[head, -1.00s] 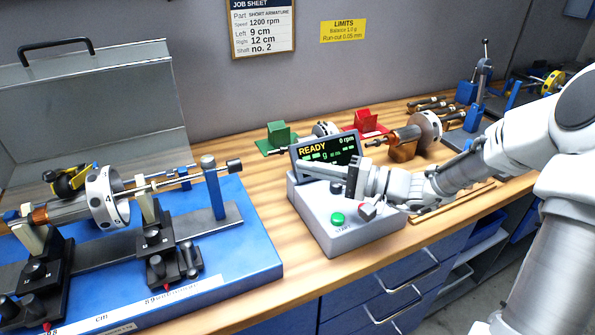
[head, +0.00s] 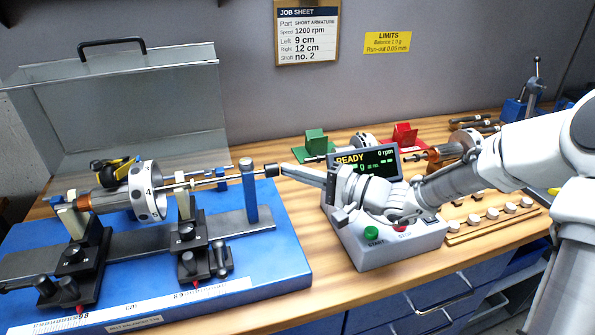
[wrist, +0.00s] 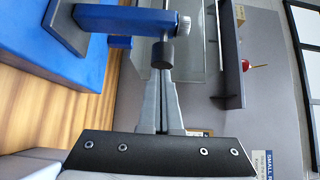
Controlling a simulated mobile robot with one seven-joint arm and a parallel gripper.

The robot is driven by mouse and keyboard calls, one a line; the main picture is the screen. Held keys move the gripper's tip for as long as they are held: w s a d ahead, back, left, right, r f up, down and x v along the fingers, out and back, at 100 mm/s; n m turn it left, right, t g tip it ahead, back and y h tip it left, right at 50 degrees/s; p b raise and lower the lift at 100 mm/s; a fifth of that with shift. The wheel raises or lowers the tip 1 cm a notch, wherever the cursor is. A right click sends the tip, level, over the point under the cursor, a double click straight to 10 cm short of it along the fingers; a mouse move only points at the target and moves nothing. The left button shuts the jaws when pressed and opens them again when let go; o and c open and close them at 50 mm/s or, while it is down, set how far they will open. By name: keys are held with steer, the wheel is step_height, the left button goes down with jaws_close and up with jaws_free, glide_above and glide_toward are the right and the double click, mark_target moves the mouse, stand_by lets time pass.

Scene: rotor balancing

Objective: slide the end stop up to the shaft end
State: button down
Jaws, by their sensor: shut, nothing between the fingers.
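The end stop is a rod with a black knob (head: 271,170) at its right end, passing through the top of a blue post (head: 250,195). The rotor (head: 148,191), with a white disc marked 4, lies across two black supports, and its thin shaft (head: 205,181) points right toward the post. I cannot tell the gap between shaft end and stop. My gripper (head: 286,169) is shut and empty, its tips just right of the knob. In the wrist view the knob (wrist: 162,54) sits right at the tips of my shut fingers (wrist: 160,78); I cannot tell whether they touch.
The blue base (head: 285,245) carries a grey rail and a scale along its front. A grey control box (head: 385,250) reading READY stands under my gripper, with a green START button (head: 371,233). A clear raised cover (head: 145,115) stands behind the rotor.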

steer(key=shift+s+a+b, duration=0.25)
steer(key=shift+a+b, duration=0.15)
steer(key=shift+b, duration=0.25)
